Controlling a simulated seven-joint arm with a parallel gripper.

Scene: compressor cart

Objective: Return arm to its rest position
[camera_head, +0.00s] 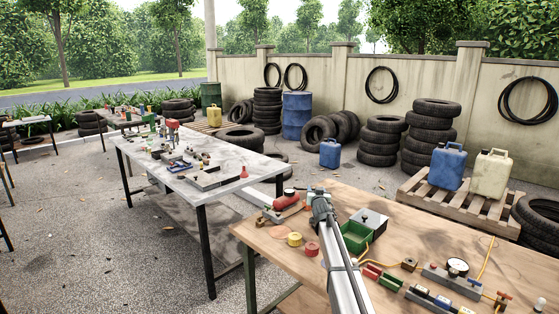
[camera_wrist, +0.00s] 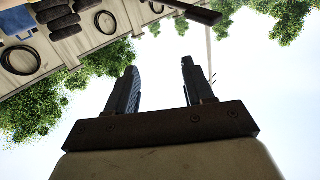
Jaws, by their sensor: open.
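My arm (camera_head: 342,268) rises from the lower edge of the head view, in front of the wooden workbench (camera_head: 275,262). Its upper end appears near the green bin; I cannot make out the fingers there. In the wrist view my gripper (camera_wrist: 159,66) has its two dark fingers apart, with only bright sky between them. It holds nothing. The wrist view is tilted, with the wall and tyres at its upper left.
The workbench bears a green bin (camera_head: 356,238), a grey box (camera_head: 371,219), a pressure gauge (camera_head: 457,267) and yellow hose. A grey-topped table (camera_head: 232,171) stands behind at left. A pallet (camera_head: 463,203) with two jerrycans stands at right. Air around the fingers looks clear.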

